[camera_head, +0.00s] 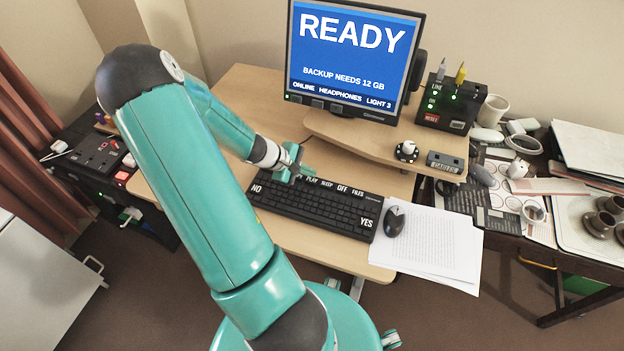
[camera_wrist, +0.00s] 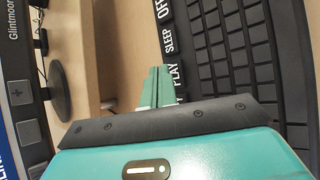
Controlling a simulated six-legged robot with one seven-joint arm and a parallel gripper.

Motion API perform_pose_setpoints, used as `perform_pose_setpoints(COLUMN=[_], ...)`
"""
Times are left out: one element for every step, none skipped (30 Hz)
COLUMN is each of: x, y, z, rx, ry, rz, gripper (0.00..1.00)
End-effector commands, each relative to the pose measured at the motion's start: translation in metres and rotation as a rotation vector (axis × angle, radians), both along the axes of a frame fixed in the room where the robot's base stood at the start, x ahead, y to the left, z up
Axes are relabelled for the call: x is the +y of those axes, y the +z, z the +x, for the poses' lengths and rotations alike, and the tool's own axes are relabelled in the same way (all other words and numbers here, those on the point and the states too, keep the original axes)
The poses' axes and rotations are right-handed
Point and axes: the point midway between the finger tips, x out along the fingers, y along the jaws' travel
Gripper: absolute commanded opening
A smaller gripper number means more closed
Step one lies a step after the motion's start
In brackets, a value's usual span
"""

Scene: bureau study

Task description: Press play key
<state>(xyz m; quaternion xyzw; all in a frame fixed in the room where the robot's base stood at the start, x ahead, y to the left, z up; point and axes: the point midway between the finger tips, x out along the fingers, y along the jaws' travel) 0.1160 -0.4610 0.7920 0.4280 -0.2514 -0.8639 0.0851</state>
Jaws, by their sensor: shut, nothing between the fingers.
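The black keyboard (camera_head: 315,208) lies on the wooden desk, with white-lettered keys along its far edge. The PLAY key (camera_head: 312,181) is among them, left of SLEEP, and its label also shows in the wrist view (camera_wrist: 177,77). My gripper (camera_head: 306,173) is shut and empty at the keyboard's far edge, close to the PLAY key. In the wrist view its green fingertips (camera_wrist: 158,70) sit right beside the PLAY label and hide part of that area. I cannot tell whether they touch the key.
The monitor (camera_head: 352,50) stands behind the keyboard and reads READY. A raised wooden shelf (camera_head: 375,140) holds a knob (camera_head: 406,151) and a small box. A mouse (camera_head: 394,221) and papers (camera_head: 435,245) lie to the right. The NO key (camera_head: 257,188) and YES key (camera_head: 366,223) are at the keyboard's ends.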

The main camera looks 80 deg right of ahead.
Motion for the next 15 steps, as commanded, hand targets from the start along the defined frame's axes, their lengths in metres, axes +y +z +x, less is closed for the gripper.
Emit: perform_pose_setpoints(x=[0.0, 0.0, 0.0, 0.0, 0.0, 0.0, 0.0, 0.0, 0.0, 0.0, 0.0001, 0.0001, 0.0, 0.0001, 0.0001], y=[0.0, 0.0, 0.0, 0.0, 0.0, 0.0, 0.0, 0.0, -0.0002, -0.0004, -0.0009, -0.0018, -0.0027, -0.0036, -0.005], z=[0.0, 0.0, 0.0, 0.0, 0.0, 0.0, 0.0, 0.0, 0.0, 0.0, 0.0, -0.0001, -0.0001, -0.0002, -0.0002], rx=[0.0, 0.0, 0.0, 0.0, 0.0, 0.0, 0.0, 0.0, 0.0, 0.0, 0.0, 0.001, 0.001, 0.001, 0.001], ry=[0.0, 0.0, 0.0, 0.0, 0.0, 0.0, 0.0, 0.0, 0.0, 0.0, 0.0, 0.0, 0.0, 0.0, 0.0], rz=[0.0, 0.0, 0.0, 0.0, 0.0, 0.0, 0.0, 0.0, 0.0, 0.0, 0.0, 0.001, 0.001, 0.001, 0.001], gripper=[0.0, 0.0, 0.0, 0.0, 0.0, 0.0, 0.0, 0.0, 0.0, 0.0, 0.0, 0.0, 0.0, 0.0, 0.0])
